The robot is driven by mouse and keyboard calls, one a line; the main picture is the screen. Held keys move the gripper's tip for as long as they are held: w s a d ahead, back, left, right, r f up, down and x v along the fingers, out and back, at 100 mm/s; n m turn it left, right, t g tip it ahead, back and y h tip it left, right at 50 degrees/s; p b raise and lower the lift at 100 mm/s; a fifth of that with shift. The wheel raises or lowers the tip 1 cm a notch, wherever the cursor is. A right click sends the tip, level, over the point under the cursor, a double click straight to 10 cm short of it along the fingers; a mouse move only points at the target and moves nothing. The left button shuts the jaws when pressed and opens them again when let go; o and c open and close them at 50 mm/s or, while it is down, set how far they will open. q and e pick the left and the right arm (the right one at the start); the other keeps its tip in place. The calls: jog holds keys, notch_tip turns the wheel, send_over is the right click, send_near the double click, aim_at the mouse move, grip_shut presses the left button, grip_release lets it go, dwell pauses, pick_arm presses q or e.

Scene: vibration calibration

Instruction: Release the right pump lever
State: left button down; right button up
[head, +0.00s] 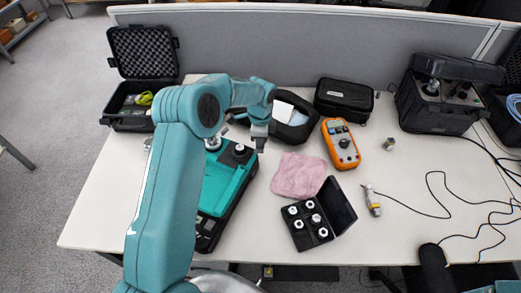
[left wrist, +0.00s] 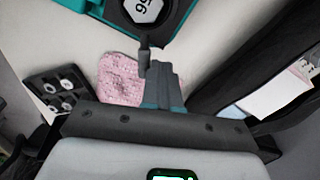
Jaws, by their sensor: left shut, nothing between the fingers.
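The teal pump unit (head: 226,182) with a black base stands on the table, partly hidden behind my left arm. It carries two round fittings on top; the right one (head: 240,152) is dark with a light hexagonal top. In the left wrist view this numbered hexagonal cap (left wrist: 145,9) is at the top edge. A short dark rod (left wrist: 144,56), perhaps the lever, reaches from beside it to the fingers. My left gripper (head: 260,145) is shut and empty, just right of the right fitting; its fingers (left wrist: 160,82) look close to the rod. Contact is unclear. My right gripper is not seen.
A pink cloth (head: 298,176), an open black case of white-topped fittings (head: 309,221) and an orange meter (head: 341,143) lie to the right. A black pouch (head: 293,118) is behind the gripper. A grey partition (head: 300,50) bounds the back.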

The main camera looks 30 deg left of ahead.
pick_arm(q)
jog(key=m, duration=0.1)
jog(key=s+d+m, duration=0.1)
jog(key=s+m, duration=0.1)
jog(key=m, duration=0.1)
jog(key=shift+d+r, duration=0.1)
jog(key=shift+d, duration=0.2)
jog(key=shift+r+p, duration=2.2)
jog(key=shift+r, duration=1.3)
jog(key=shift+f, duration=0.1)
